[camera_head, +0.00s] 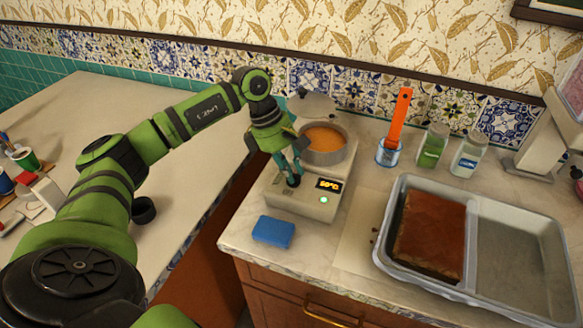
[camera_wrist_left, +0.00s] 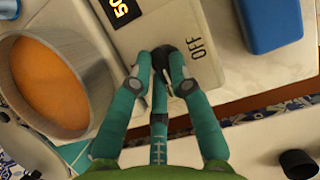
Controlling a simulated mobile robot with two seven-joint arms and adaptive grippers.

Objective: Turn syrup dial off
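The syrup dial (camera_wrist_left: 163,55) is a small black knob on the pale cream heater (camera_head: 312,203), beside a printed OFF mark in the left wrist view. My left gripper (camera_head: 294,178) reaches down to it; its teal fingers (camera_wrist_left: 160,66) close around the knob, partly hiding it, so its pointer cannot be read. The heater's display (camera_head: 328,184) is lit with orange digits, seemingly 50°C, and a green light (camera_head: 323,200) glows below it. A metal pot (camera_head: 325,158) of orange syrup (camera_wrist_left: 43,80) sits on the heater. My right gripper is not in view.
A blue sponge (camera_head: 273,231) lies in front of the heater. To the right are a glass with an orange-handled tool (camera_head: 398,118), two jars (camera_head: 433,146) and a metal tray (camera_head: 520,240) holding a brown slab (camera_head: 432,232). A gap separates the left counter (camera_head: 190,200).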

